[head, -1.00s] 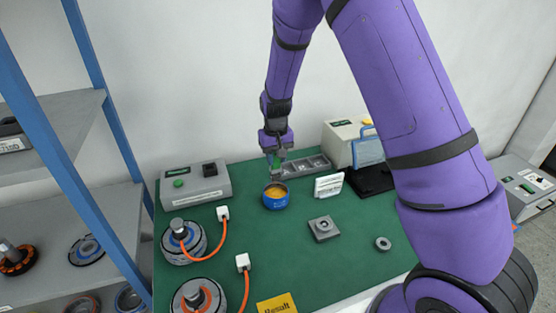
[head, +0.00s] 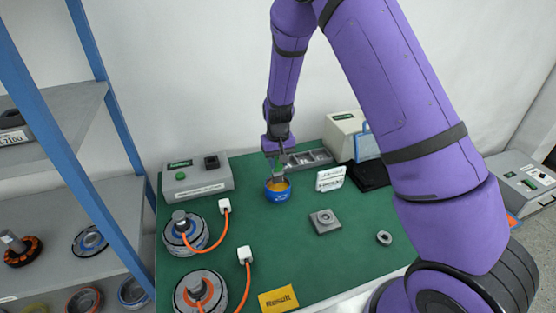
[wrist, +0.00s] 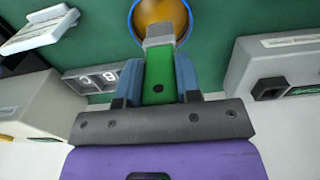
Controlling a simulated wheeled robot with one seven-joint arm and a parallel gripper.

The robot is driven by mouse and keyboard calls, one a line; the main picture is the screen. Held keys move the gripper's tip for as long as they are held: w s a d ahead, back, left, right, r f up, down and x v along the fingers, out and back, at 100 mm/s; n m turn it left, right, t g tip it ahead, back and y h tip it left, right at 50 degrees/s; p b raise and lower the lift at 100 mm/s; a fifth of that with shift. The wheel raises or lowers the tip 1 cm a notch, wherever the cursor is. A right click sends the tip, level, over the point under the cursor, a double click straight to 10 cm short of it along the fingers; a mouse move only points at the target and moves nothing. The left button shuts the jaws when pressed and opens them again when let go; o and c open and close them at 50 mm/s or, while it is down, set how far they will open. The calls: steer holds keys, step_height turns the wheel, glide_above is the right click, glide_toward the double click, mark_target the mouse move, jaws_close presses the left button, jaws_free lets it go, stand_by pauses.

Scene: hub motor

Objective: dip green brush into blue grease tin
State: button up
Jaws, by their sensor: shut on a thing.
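The blue grease tin (head: 277,195) stands on the green mat, with orange-yellow grease inside. It also shows at the top of the wrist view (wrist: 134,28), its far part cut off by the frame edge. My gripper (head: 275,166) is above the tin's back side in the head view. In the wrist view my gripper (wrist: 158,85) is shut on the green brush (wrist: 158,82). The brush's grey tip (wrist: 158,33) points at the tin and overlaps the grease. I cannot tell whether the tip touches the grease.
A grey compartment tray (head: 308,159) and a white sign (head: 330,179) are near the tin. A grey box with a green button (head: 198,180) stands left. Two motors with orange cables (head: 186,232) are front left. The mat between has free room.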

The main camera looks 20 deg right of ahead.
mark_target(278, 171)
steer(key=shift+f, duration=0.15)
steer(key=shift+f, duration=2.4)
steer(key=shift+r, duration=0.1)
steer(key=shift+r, duration=4.1)
